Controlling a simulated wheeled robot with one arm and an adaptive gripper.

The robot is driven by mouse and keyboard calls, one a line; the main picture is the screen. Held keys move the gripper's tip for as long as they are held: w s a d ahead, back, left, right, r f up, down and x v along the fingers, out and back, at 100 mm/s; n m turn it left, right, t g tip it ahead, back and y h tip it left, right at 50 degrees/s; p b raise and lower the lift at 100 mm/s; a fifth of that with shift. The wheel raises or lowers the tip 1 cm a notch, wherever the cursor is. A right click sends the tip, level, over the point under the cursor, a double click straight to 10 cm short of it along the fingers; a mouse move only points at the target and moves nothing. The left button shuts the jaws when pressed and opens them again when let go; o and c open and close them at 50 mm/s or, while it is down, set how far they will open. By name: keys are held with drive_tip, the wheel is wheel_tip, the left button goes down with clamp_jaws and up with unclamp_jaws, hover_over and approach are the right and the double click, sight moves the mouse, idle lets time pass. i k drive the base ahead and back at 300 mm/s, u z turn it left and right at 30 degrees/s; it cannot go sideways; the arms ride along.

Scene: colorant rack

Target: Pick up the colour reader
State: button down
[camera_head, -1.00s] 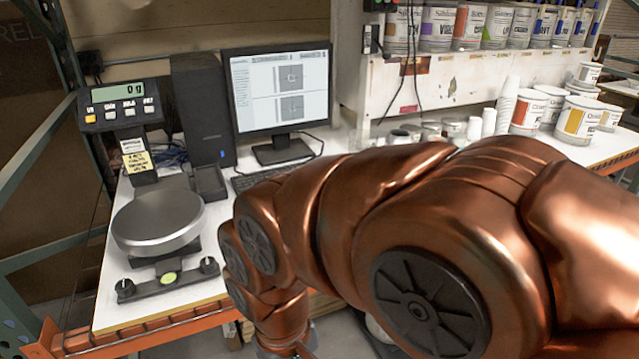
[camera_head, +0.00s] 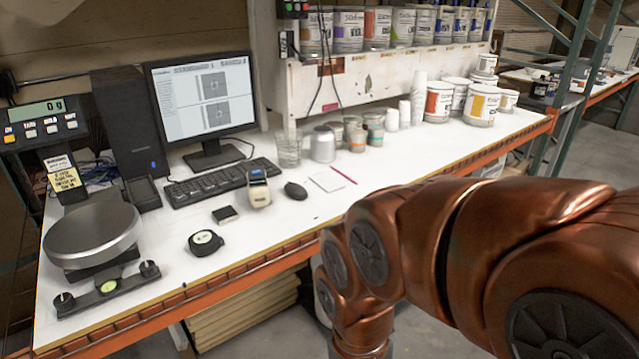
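The device that looks like the colour reader (camera_head: 259,192) is small and cream-coloured with a blue screen at its top. It stands on the white worktop (camera_head: 385,155), just in front of the keyboard's right end and left of the black mouse. Nothing holds it. My copper arm is at the lower right, apart from the device, and bends down past the worktop's front edge. My gripper is out of view below the picture.
A keyboard (camera_head: 222,180), small black box (camera_head: 225,214), round tape measure (camera_head: 205,242), mouse (camera_head: 295,190) and paper pad (camera_head: 327,180) lie nearby. A scale (camera_head: 92,232) stands left, a glass beaker (camera_head: 288,148) and metal cans behind. The worktop's middle right is clear.

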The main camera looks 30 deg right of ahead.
sight(258, 189)
drive_tip(key=z, duration=0.65)
drive_tip(key=i, duration=1.1)
drive_tip(key=u, duration=0.6)
drive_tip(key=i, duration=0.45)
drive_tip(key=u, duration=0.4)
